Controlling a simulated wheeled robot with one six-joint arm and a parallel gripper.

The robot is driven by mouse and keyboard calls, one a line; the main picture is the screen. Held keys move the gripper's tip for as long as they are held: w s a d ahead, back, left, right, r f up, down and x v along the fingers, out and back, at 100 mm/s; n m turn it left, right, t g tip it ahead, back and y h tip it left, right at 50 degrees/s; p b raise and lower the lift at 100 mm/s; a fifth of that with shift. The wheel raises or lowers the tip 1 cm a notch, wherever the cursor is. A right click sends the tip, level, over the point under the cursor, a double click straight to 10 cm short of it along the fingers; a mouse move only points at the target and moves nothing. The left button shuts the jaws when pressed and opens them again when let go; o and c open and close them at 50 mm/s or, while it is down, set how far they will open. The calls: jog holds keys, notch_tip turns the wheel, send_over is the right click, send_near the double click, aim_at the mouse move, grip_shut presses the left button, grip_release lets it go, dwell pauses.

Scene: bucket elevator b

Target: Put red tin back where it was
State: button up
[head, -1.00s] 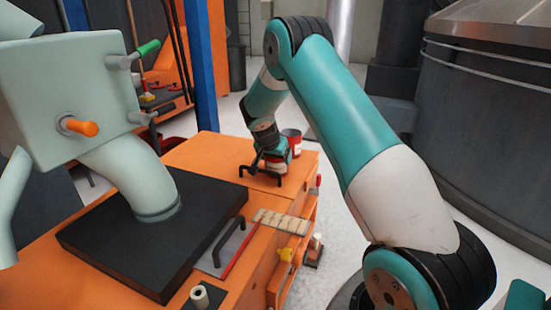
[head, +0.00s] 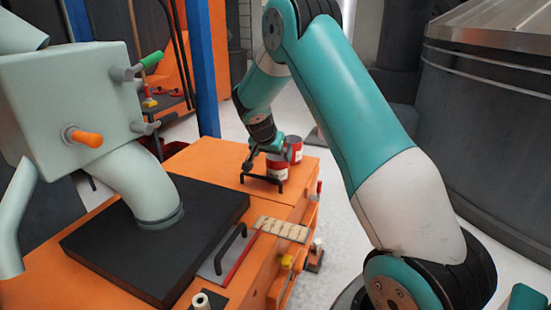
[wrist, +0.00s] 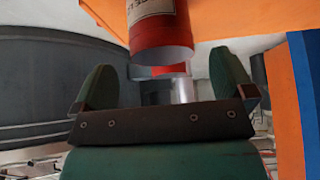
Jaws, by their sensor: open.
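A red tin with a pale label (head: 277,169) stands on the far end of the orange bench top. A second red tin (head: 295,147) stands close behind it to the right. In the wrist view, a labelled red tin (wrist: 160,32) is large at the top centre, ahead of my fingers, with another red piece partly hidden behind it. My gripper (head: 264,152) is just left of and above the front tin. In the wrist view my gripper (wrist: 163,75) is open, its fingers spread wide and empty.
A black handle (head: 262,181) stands on the bench in front of the tins. Nearer are a dark plate (head: 100,245) under a pale green pipe housing (head: 70,90), and a pale slotted strip (head: 282,229). A blue post (head: 200,70) rises behind the bench.

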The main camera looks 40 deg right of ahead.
jog(key=s+a+r+n+y, duration=0.2)
jog(key=s+a+r+n, duration=0.15)
jog(key=a, duration=0.45)
jog(key=s+a+r+n+y, duration=0.2)
jog(key=s+a+r, duration=0.2)
jog(key=a, duration=0.3)
jog(key=s+a+r+n+y, duration=0.2)
jog(key=s+a+r+n, duration=0.15)
jog(key=a, duration=0.45)
jog(key=s+a+r+n+g+y, duration=0.1)
jog(key=s+a+n, duration=0.4)
jog(key=s, duration=0.6)
jog(key=s+a+r+n+g+y, duration=0.1)
jog(key=s+a+r+n+y, duration=0.2)
jog(key=s+a+n, duration=0.3)
jog(key=s+a, duration=0.2)
jog(key=s, duration=0.3)
jog(key=shift+s+g+p, duration=0.35)
jog(key=shift+s+g, duration=0.05)
notch_tip(320, 180, up, 27)
jog(key=p, duration=2.6)
jog(key=shift+f+p, duration=0.2)
jog(key=shift+p, duration=0.1)
